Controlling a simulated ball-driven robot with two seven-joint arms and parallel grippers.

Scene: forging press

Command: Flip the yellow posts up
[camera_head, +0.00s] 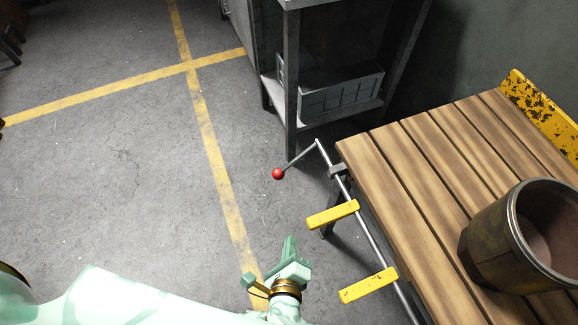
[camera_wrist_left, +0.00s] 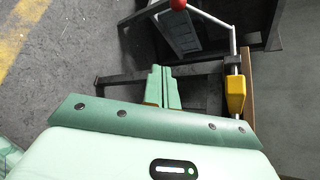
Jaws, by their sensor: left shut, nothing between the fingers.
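Two yellow posts are mounted on a metal rod along the near-left edge of a slatted wooden table. The far yellow post (camera_head: 333,214) and the near yellow post (camera_head: 368,285) both stick out to the left, away from the table top. The rod (camera_head: 366,224) ends in a bent lever with a red ball knob (camera_head: 278,174). My left gripper (camera_head: 290,247) is shut and empty, left of the posts and apart from them. In the left wrist view its closed fingers (camera_wrist_left: 160,87) show, with one yellow post (camera_wrist_left: 235,95) to their right and the red knob (camera_wrist_left: 178,4) above. My right gripper is not in view.
The wooden table (camera_head: 420,160) has a yellow raised plate (camera_head: 540,108) at its far edge and a rusty metal bucket (camera_head: 490,240) on it. A metal stand with a grey crate (camera_head: 340,94) is at the back. The floor to the left is clear.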

